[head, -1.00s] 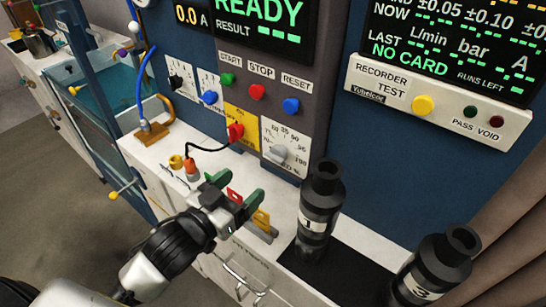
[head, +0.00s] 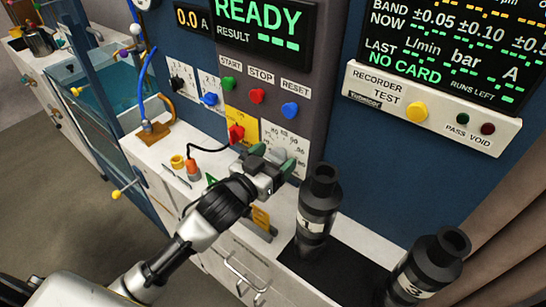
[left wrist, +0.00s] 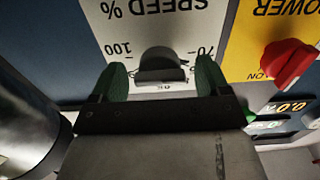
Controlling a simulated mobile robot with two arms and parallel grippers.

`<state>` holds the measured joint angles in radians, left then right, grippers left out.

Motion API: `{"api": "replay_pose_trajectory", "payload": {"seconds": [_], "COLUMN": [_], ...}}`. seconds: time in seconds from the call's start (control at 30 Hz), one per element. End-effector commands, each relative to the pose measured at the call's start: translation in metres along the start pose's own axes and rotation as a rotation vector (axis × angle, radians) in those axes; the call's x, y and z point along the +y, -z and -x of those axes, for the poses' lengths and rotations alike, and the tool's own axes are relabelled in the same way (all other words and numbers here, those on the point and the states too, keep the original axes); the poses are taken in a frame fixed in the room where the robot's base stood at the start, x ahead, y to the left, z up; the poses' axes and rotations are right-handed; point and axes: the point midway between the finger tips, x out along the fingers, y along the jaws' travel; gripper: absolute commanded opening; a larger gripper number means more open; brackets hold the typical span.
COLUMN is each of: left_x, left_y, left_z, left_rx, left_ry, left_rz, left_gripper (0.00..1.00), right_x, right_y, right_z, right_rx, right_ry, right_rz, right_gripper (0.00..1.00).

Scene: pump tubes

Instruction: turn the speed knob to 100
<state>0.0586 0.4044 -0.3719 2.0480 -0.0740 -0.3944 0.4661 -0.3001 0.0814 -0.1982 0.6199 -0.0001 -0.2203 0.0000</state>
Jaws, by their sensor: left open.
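The speed knob (head: 279,154) is a grey knob on a white dial plate on the dark control panel. In the left wrist view the knob (left wrist: 161,65) appears upside down, with "100" to its left and "70" to its right. I cannot tell which number it points to. My left gripper (head: 273,160) is at the knob, partly covering the dial. In the left wrist view its green fingertips (left wrist: 163,76) are open, one on each side of the knob, with visible gaps. My right gripper is out of view.
The red power knob (head: 236,133) on a yellow plate sits just left of the dial. START, STOP and RESET buttons (head: 257,96) are above. A black tube marked 1 (head: 319,205) stands close on the right, and another (head: 430,265) stands farther right.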

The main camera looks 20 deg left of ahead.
Motion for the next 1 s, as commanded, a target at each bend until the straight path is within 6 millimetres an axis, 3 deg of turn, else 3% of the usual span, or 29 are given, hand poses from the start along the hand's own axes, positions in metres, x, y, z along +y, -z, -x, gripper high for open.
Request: {"api": "replay_pose_trajectory", "payload": {"seconds": [0.1,0.43,0.73,1.0], "left_x": [0.0,0.0,0.0,0.001], "left_y": [0.0,0.0,0.001,0.002], "left_z": [0.0,0.0,0.0,0.0], "left_rx": [0.0,0.0,-0.001,-0.001], "left_ry": [0.0,0.0,0.0,-0.001], "left_rz": [0.0,0.0,-0.043,-0.21], "left_gripper": [0.75,0.27,0.27,0.27], "right_x": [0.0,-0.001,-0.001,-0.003], "right_y": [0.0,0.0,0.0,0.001], "right_z": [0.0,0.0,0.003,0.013], "right_rx": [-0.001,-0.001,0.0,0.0], "right_ry": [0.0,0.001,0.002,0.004], "right_rz": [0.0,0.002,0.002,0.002], "right_gripper": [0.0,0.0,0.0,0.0]}}
